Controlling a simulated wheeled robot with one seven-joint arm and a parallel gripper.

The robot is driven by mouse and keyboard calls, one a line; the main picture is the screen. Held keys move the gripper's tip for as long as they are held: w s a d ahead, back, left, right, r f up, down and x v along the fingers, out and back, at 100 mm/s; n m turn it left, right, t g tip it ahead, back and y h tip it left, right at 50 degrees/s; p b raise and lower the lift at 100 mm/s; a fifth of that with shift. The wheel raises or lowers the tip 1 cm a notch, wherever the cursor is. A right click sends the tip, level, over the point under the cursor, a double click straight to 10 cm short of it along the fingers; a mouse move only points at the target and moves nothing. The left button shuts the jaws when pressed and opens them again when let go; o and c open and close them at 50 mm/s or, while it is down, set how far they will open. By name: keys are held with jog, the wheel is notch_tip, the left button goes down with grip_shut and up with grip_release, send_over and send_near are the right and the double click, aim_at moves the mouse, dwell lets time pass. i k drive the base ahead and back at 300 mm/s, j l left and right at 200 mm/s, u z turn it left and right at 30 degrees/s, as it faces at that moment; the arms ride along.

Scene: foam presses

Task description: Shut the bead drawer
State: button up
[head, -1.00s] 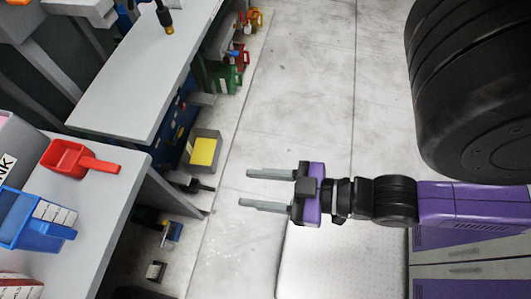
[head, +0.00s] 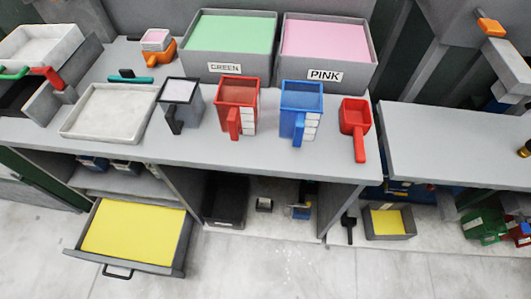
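The bead drawer (head: 180,270) is a grey drawer filled with yellow beads (head: 133,233). It stands pulled out below the left part of the workbench, over the floor. Its dark handle (head: 117,272) is on the front face, toward the bottom of the head view. My gripper is not in the head view now, so I cannot see whether it is open or shut.
The workbench (head: 280,158) carries a GREEN bin (head: 228,70), a PINK bin (head: 324,76), red (head: 237,104) and blue (head: 301,110) jugs, a red scoop (head: 356,118) and a white tray (head: 108,112). A grey box (head: 388,231) sits below.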

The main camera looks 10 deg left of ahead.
aim_at(152, 239)
jog(key=u, duration=2.05)
jog(key=i+j, duration=0.5)
jog(key=i+j+u, duration=0.15)
jog(key=i+j, duration=0.35)
jog(key=i, duration=0.15)
jog(key=i+j, duration=0.45)
jog(key=i, duration=0.15)
